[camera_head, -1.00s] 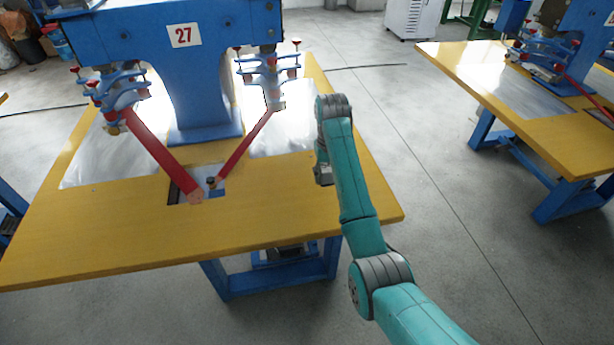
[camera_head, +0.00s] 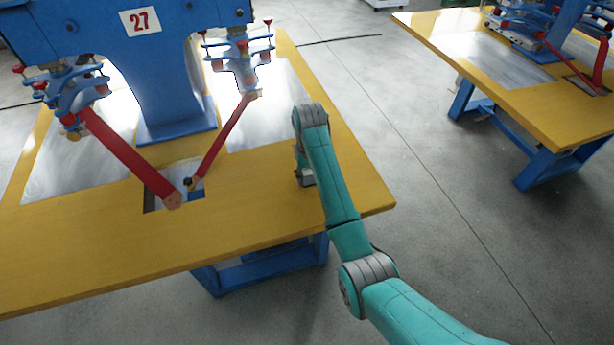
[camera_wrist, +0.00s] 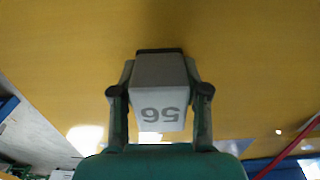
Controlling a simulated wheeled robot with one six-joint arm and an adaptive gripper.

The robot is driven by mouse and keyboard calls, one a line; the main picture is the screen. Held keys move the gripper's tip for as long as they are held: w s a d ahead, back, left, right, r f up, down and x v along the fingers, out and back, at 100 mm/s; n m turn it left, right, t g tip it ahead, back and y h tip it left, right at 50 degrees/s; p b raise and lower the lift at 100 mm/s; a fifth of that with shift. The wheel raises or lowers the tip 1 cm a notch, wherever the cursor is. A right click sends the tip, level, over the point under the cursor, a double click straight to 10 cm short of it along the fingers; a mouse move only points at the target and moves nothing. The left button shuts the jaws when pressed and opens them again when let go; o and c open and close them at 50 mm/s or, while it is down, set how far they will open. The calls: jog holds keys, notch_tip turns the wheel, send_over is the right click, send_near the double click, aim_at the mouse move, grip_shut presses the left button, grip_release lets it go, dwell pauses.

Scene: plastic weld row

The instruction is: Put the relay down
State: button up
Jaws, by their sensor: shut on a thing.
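The relay (camera_wrist: 160,85) is a light grey block with a dark end and the number 56, upside down in the wrist view. My gripper (camera_wrist: 160,92) is shut on it, one finger on each side. In the head view my gripper (camera_head: 306,178) is over the right part of the yellow table (camera_head: 262,215), mostly hidden by my own arm. A small grey part of the relay (camera_head: 307,181) seems to show there. I cannot tell whether the relay touches the table.
A blue welding machine (camera_head: 172,75) marked 27 stands on the table, with red arms (camera_head: 130,155) reaching down to a recess. Metal plates (camera_head: 268,105) lie on the table. The front right of the table is clear. A second yellow table (camera_head: 540,110) stands at the right.

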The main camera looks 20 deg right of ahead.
jog(key=shift+f, duration=0.85)
jog(key=shift+f, duration=0.15)
jog(key=o, duration=1.2)
jog(key=shift+o, duration=0.2)
